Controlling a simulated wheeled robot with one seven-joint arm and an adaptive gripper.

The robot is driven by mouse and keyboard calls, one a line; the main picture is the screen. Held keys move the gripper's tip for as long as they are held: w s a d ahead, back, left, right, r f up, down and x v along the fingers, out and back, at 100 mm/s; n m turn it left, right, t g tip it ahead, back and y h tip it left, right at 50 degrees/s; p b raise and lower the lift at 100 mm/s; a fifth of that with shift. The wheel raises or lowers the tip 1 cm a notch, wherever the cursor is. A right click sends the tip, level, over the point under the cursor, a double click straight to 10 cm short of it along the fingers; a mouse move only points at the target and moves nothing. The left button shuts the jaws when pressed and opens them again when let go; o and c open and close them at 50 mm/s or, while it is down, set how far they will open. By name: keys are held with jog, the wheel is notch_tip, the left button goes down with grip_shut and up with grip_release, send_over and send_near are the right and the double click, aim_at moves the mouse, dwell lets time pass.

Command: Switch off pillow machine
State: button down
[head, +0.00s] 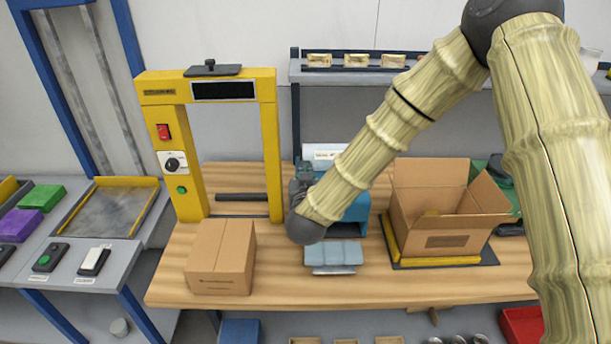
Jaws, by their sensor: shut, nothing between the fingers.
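A blue machine (357,208) stands on the wooden bench, mostly hidden behind my arm. I take it as the pillow machine. A strip of pale blue air pillows (334,254) lies in front of it. My gripper (304,172) is at the machine's left side, pointing away from the camera. It is shut and empty. I cannot tell whether it touches the machine. The machine's switch is not visible, hidden by my arm and gripper.
A yellow arch machine (270,150) with a red switch (163,131), dial and green button stands left. A closed carton (221,258) sits before it. An open carton (442,215) stands right on a black and yellow platform. A shelf (390,75) runs behind.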

jog(key=shift+w+f+p, duration=0.3)
jog(key=shift+f+p, duration=0.1)
jog(key=shift+f, duration=0.6)
jog(key=shift+w+f+p, duration=0.25)
jog(key=shift+f+p, duration=0.15)
jog(key=shift+f, duration=0.6)
jog(key=shift+f, duration=0.1)
jog(key=shift+w+f+b, duration=0.15)
jog(key=shift+f+b, duration=0.15)
jog(key=shift+b, duration=0.35)
jog(key=shift+r, duration=0.1)
jog(key=r, duration=0.1)
jog(key=r+p, duration=0.2)
jog(key=r, duration=0.1)
jog(key=shift+w, duration=0.3)
jog(key=shift+s+a+b, duration=0.1)
jog(key=shift+s+b, duration=0.2)
jog(key=shift+s, duration=0.05)
jog(key=s+r+b, duration=0.3)
jog(key=s, duration=0.5)
jog(key=shift+s+r, duration=0.25)
jog(key=shift+s, duration=0.1)
